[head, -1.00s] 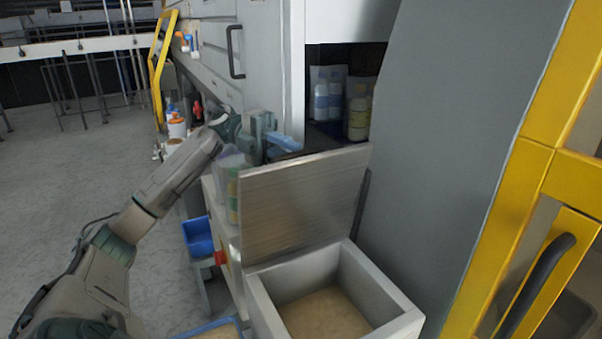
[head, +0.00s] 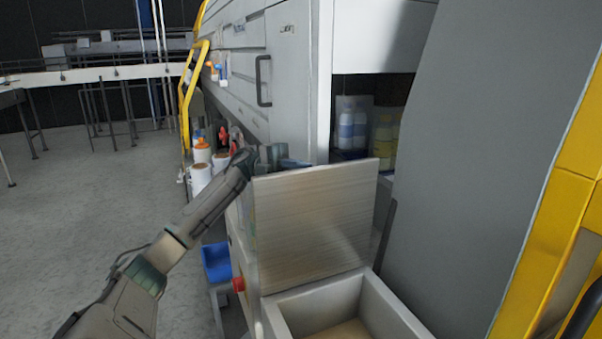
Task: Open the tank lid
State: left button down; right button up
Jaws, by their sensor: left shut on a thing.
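The tank lid (head: 315,222) is a brushed metal plate. It stands raised, close to upright, at the back of the open tank (head: 365,301). The tank is a light grey square box with tan material inside. My left gripper (head: 292,163) is at the lid's top edge, near its upper left corner, and is shut on the lid. Its blue fingertips are partly hidden behind the plate, so the exact grip does not show. My right gripper is out of view.
Behind the lid is an open shelf with bottles (head: 353,127). A grey panel (head: 455,150) and yellow frame (head: 550,215) stand to the right. A blue bin (head: 216,262) and red button (head: 238,284) are left of the tank. White containers (head: 201,176) stand farther back. The left floor is clear.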

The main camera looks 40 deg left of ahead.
pick_arm(q)
jog(key=c, duration=1.4)
grip_release()
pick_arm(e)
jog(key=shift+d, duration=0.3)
pick_arm(q)
jog(key=shift+o, duration=0.2)
